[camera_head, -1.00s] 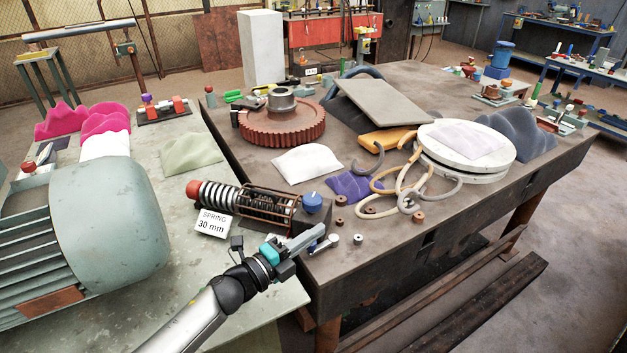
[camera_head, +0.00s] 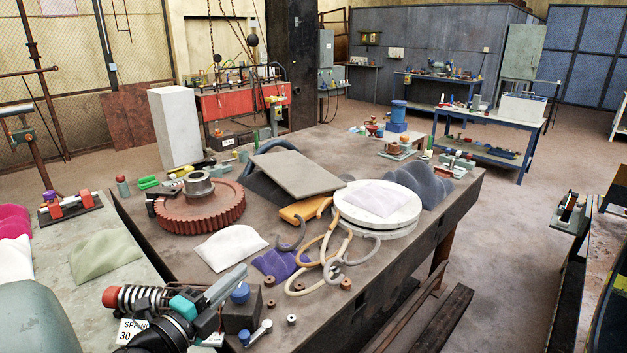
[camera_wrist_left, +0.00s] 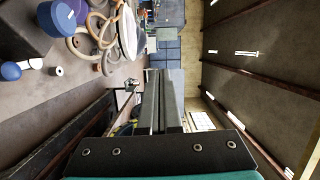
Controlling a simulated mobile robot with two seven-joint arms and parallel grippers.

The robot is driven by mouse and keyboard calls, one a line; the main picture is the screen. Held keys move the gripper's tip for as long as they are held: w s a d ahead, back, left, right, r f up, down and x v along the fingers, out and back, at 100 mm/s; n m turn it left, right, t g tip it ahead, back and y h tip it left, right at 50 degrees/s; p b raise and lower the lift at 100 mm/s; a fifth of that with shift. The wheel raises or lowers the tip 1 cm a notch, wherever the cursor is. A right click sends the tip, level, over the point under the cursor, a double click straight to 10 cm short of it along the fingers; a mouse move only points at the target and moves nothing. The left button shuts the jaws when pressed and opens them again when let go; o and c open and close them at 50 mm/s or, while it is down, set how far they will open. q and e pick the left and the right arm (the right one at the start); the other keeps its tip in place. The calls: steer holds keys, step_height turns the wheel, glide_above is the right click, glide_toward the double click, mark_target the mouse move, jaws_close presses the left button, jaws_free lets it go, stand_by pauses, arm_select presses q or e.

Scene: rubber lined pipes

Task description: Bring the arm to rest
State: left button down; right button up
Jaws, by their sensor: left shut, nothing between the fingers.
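My left gripper (camera_head: 228,287) comes in at the bottom of the head view, with a teal band behind its grey fingers. Its fingers are together and empty, pointing up and to the right. It stands in front of the spring assembly (camera_head: 133,298) and hides much of it. In the left wrist view the two dark fingers (camera_wrist_left: 162,100) lie side by side, with the room beyond them. No part of my right gripper shows.
The dark workbench (camera_head: 345,292) holds a red gear (camera_head: 200,212), a white disc stack (camera_head: 378,222), rings and cloths. A blue knob (camera_head: 240,292) is close beside the left gripper. Open floor (camera_head: 510,240) lies right of the bench.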

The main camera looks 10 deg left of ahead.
arm_select(q)
steer(key=s+a+f+n+g+y, duration=0.2)
steer(key=s+f+n+g+y, duration=0.3)
steer(key=s+f+n+y, duration=0.65)
steer(key=s+d+f+n+g+h, duration=0.2)
steer(key=s+d+n+g, duration=0.15)
steer(key=s, duration=0.45)
steer(key=s+d+f+n+g+h, duration=0.1)
steer(key=s+d+n+g+h, duration=0.15)
steer(key=s+n+g, duration=0.4)
steer(key=s+f+m+b, duration=0.1)
steer(key=s+f+b, duration=0.1)
steer(key=f, duration=1.2)
steer(key=s+f+m+b, duration=0.1)
steer(key=s+f+b, duration=0.15)
steer(key=f, duration=1.15)
steer(key=s+a+f+b, duration=0.3)
steer(key=s+f+b, duration=0.1)
steer(key=s+f, duration=1)
step_height(320, 180, down, 3)
steer(key=shift+r+g, duration=0.1)
steer(key=shift+g, duration=0.2)
